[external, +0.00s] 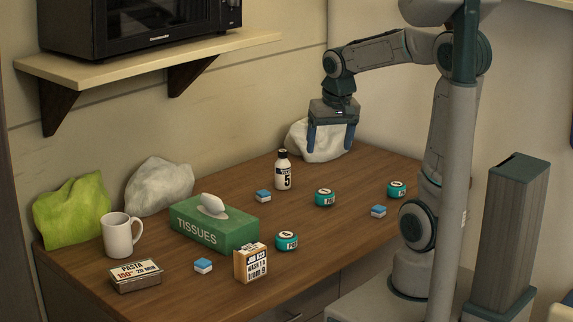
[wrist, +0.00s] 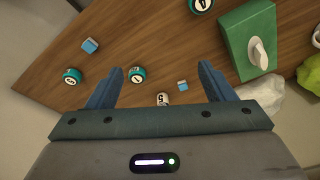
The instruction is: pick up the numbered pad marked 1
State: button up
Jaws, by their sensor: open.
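Three round teal pads with white number tops stand on the wooden table. One is at the middle (external: 325,199), one toward the right edge (external: 397,190), one nearer the front by the tissue box (external: 287,242). The front one looks marked 4; the numbers on the middle pad (wrist: 137,75) and right-edge pad (wrist: 72,77) are too small to read surely, so I cannot tell which is 1. My gripper (external: 331,138) is open and empty, pointing down above the table's back, in front of a white bag. No pad is between its fingers.
A white bottle (external: 283,172) marked 5 stands near the middle pad. Small blue blocks (external: 263,196) (external: 378,211) lie around. A green tissue box (external: 205,225), mug (external: 120,238) and bags (external: 158,186) fill the left. A shelf with a microwave (external: 140,25) hangs above.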

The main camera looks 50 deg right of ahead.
jog(key=w+d+f+m+g+b, duration=0.1)
jog(key=w+d+f+m, duration=0.4)
jog(key=w+d, duration=0.4)
jog(key=m+g, duration=0.1)
jog(key=m, duration=0.5)
send_over(324, 191)
jog(key=shift+y, duration=0.4)
jog(key=f, duration=1.3)
jog(key=shift+s, duration=0.2)
jog(key=shift+w+a+f+p, duration=0.15)
jog(key=shift+f+p, duration=0.5)
jog(key=shift+f, duration=2.05)
jog(key=c, duration=1.1)
